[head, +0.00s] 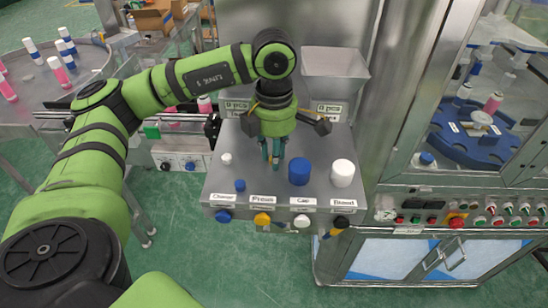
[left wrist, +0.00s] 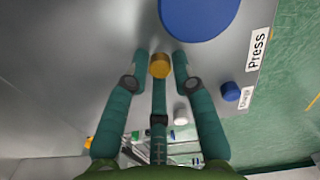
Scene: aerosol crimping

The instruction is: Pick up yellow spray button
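The yellow spray button (left wrist: 160,66) shows in the left wrist view as a small round piece on the grey metal worktop (left wrist: 90,60). My left gripper (left wrist: 160,60) has teal fingers pointing down around the button, with narrow gaps visible on its left and right sides. A middle finger lies just below the button in that view. In the head view the left gripper (head: 271,162) is over the worktop, and it hides the yellow button. My right gripper is not in view.
A large blue cylinder (head: 299,171) and a white one (head: 342,173) stand right of the gripper. A small white piece (head: 226,159) and a small blue piece (head: 240,185) stand to its left. Coloured knobs, including a yellow one (head: 262,219), line the front edge.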

